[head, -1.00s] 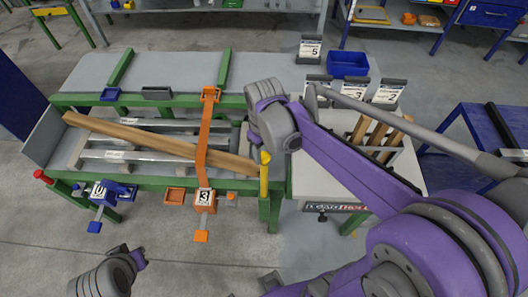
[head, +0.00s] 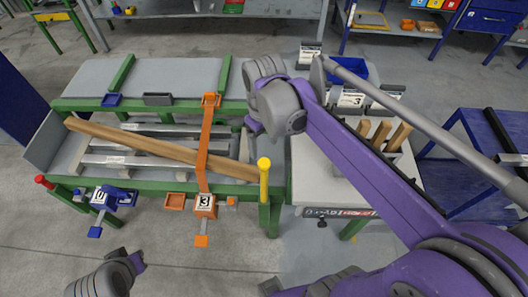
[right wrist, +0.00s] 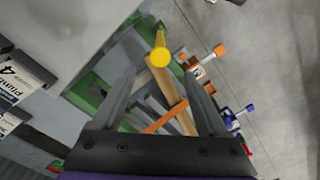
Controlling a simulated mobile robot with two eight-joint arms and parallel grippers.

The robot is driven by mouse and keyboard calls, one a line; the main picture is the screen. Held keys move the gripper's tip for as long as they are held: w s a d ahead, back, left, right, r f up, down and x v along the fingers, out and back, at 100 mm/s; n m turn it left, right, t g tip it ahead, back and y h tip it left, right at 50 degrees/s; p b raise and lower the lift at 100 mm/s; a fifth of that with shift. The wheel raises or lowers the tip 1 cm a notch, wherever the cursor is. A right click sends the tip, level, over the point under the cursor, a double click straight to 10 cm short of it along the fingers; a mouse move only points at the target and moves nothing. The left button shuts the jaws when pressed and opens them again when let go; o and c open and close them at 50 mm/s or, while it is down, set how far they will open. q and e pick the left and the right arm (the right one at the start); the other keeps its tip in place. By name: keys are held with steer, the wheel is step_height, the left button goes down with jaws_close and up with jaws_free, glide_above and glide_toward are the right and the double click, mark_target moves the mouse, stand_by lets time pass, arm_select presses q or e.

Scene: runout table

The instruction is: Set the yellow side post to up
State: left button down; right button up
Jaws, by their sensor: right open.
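The yellow side post (head: 264,182) stands upright at the front right corner of the green-framed runout table (head: 160,183), with a round cap on top. In the right wrist view the yellow post (right wrist: 160,57) shows with its cap between the two fingers in the picture, and I see no contact. My right gripper (head: 254,128) is just behind and above the post in the head view. Its fingers are mostly hidden there by my wrist. In the right wrist view my right gripper (right wrist: 160,75) is open and empty. My left gripper (head: 138,262) is low at the front left, its fingers unclear.
A wooden beam (head: 150,145) lies slanted across the table's rails. An orange stop (head: 204,205) marked 3 and a blue stop (head: 98,200) marked 10 sit along the front edge. A red post (head: 40,180) is at the left. A white bench with wooden pieces (head: 380,132) adjoins the right.

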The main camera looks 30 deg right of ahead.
steer(key=shift+r, duration=1.7)
steer(key=s+a+f+m+t, duration=0.2)
steer(key=s+a+f+t, duration=0.2)
steer(key=s+f, duration=0.5)
steer(key=shift+f+m+t, duration=0.3)
steer(key=shift+f+t, duration=0.35)
steer(key=shift+t, duration=0.25)
